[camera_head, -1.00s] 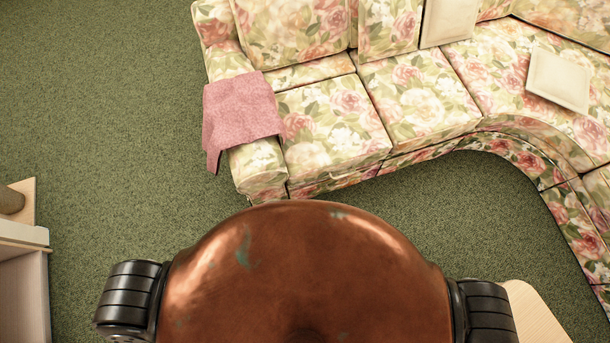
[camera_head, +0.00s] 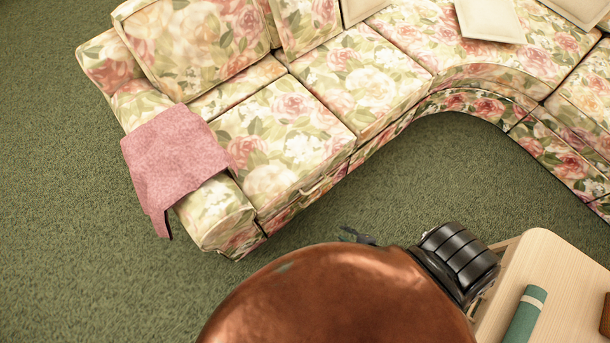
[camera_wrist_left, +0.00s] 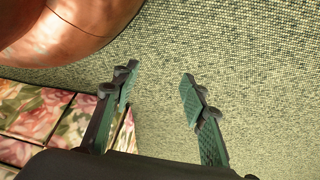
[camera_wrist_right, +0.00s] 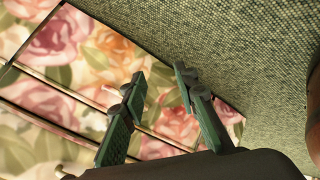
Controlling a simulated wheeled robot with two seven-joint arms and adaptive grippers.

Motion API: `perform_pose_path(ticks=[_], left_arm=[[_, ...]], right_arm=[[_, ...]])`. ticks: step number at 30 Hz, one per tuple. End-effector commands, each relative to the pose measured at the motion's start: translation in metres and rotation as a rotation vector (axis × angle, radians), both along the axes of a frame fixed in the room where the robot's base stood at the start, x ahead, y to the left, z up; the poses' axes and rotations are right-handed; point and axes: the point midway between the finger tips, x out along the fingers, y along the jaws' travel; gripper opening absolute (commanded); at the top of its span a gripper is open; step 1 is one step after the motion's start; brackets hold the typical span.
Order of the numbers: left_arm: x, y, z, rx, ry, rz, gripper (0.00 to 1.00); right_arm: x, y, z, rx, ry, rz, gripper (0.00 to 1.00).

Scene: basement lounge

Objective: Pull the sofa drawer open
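The floral sofa (camera_head: 285,130) stands across the upper part of the head view. Its low front panel (camera_head: 282,217) below the seat cushions has a thin pale handle-like bar (camera_head: 322,183) near its top edge. The panel looks flush with the sofa front. My right gripper (camera_head: 357,236) shows partly at the edge of my copper body, apart from the sofa front. In the right wrist view my right gripper (camera_wrist_right: 158,78) is open and empty, with floral fabric (camera_wrist_right: 85,55) beyond its fingers. My left gripper (camera_wrist_left: 158,78) is open and empty over carpet.
A pink cloth (camera_head: 172,160) hangs over the sofa's left arm. A pale wooden table (camera_head: 548,268) with a green book (camera_head: 525,315) stands at the lower right, close to my body. Green carpet (camera_head: 440,180) is clear between sofa and table.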

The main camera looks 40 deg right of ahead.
Motion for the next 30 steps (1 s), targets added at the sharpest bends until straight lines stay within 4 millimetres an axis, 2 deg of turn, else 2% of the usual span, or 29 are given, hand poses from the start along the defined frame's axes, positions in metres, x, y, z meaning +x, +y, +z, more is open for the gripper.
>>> perform_pose_path(ticks=[1,6,12,16,21,25,30], left_arm=[[0.004,-0.007,-0.014,-0.015,-0.008,0.004,0.40],[0.041,-0.028,-0.004,-0.067,-0.078,0.015,0.40],[0.076,-0.047,0.019,-0.124,-0.144,0.028,0.40],[0.092,-0.054,0.035,-0.149,-0.176,0.035,0.40],[0.103,-0.058,0.049,-0.165,-0.200,0.039,0.40],[0.105,-0.057,0.046,-0.163,-0.221,0.037,0.40],[0.103,-0.052,0.030,-0.155,-0.273,0.028,0.40]], right_arm=[[0.014,0.001,-0.020,-0.039,-0.050,0.048,0.27],[0.071,0.006,-0.023,-0.205,-0.266,0.191,0.27],[0.118,0.010,-0.021,-0.411,-0.474,0.290,0.27],[0.135,0.011,-0.016,-0.515,-0.560,0.315,0.27],[0.148,0.012,-0.008,-0.584,-0.615,0.324,0.27],[0.158,0.013,-0.008,-0.597,-0.626,0.326,0.27],[0.182,0.015,-0.014,-0.596,-0.625,0.326,0.27]])
